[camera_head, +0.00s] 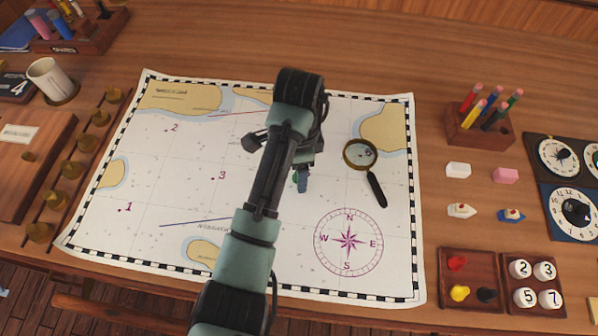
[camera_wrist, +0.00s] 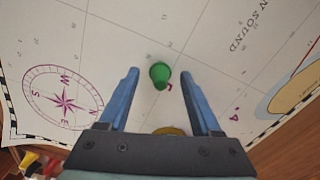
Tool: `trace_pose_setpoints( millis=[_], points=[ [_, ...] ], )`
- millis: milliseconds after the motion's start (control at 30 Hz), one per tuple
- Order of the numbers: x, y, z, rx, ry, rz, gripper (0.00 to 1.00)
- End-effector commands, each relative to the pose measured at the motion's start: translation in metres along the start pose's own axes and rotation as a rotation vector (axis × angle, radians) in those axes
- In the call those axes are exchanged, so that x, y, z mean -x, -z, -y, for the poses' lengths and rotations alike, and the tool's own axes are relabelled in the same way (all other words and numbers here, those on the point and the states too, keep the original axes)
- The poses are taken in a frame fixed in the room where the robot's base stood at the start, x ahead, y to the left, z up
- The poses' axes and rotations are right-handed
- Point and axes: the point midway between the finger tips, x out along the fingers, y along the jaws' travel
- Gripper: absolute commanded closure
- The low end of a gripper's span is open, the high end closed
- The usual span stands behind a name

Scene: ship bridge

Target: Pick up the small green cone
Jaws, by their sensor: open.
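The small green cone (camera_wrist: 160,74) stands on the chart (camera_wrist: 125,50) and shows in the wrist view between and just beyond my fingertips. My gripper (camera_wrist: 159,76) is open, its two blue fingers to either side of the cone with a gap on each side. In the head view my gripper (camera_head: 301,182) hangs over the middle of the chart. Only a bit of the cone (camera_head: 294,177) shows there, mostly hidden by my arm and finger.
A magnifying glass (camera_head: 375,186) lies on the chart to the right of my gripper. A pencil holder (camera_head: 478,126), small boats, erasers and a tray (camera_head: 444,283) of colored pieces stand at the right. A mug (camera_head: 50,80) and brass weights (camera_head: 73,168) are at the left.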

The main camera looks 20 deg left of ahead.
Motion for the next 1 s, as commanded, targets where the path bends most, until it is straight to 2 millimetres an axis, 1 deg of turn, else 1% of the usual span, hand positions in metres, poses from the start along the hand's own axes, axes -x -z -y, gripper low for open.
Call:
trace_pose_setpoints(
  millis=[33, 167, 200, 267, 300, 400, 833, 933, 1000],
  points=[
    [0.0, 0.0, 0.0, 0.0, 0.0, 0.0, 0.37],
    [0.0, 0.0, 0.0, 0.0, 0.0, 0.0, 0.6],
    [0.0, 0.0, 0.0, 0.0, 0.0, 0.0, 0.67],
    [0.0, 0.0, 0.0, 0.0, 0.0, 0.0, 0.78],
    [0.0, 0.0, 0.0, 0.0, 0.0, 0.0, 0.85],
    [0.0, 0.0, 0.0, 0.0, 0.0, 0.0, 1.0],
    [0.001, 0.0, 0.0, 0.0, -0.001, 0.0, 1.0],
    [0.009, 0.0, 0.0, 0.0, 0.0, -0.001, 1.0],
    [0.021, 0.001, 0.001, 0.0, 0.002, -0.002, 1.0]
  ],
)
